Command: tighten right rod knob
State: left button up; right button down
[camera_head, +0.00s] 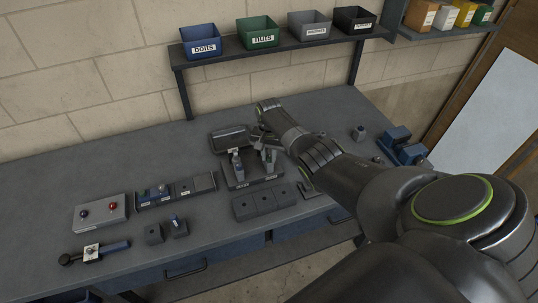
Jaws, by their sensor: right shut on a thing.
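A dark tube chassis fixture (240,182) stands at the middle of the bench with upright rod parts at its left and right. The left upright (237,163) is in plain view. The right upright (270,159) is close under my right gripper. My right gripper (262,141) reaches in from the right and is shut at the top of the right rod, where the right rod knob sits. The knob is hidden by the jaws and too small to make out. My left gripper is not in view.
A dark tray (232,139) stands behind the fixture, and a dark block (245,208) lies in front. A button box (101,213) and a holder strip (183,189) are at left. Blue devices (408,150) stand at right. Labelled bins sit on the rear shelf (275,49).

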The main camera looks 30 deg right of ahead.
aim_at(269, 157)
jog(key=c, duration=1.6)
grip_release()
jog(key=shift+w+r, duration=0.15)
jog(key=shift+r, duration=0.05)
jog(key=shift+o, duration=0.3)
jog(key=shift+f, duration=0.1)
jog(key=shift+r, duration=0.7)
notch_tip(269, 157, up, 16)
jog(key=b, duration=0.3)
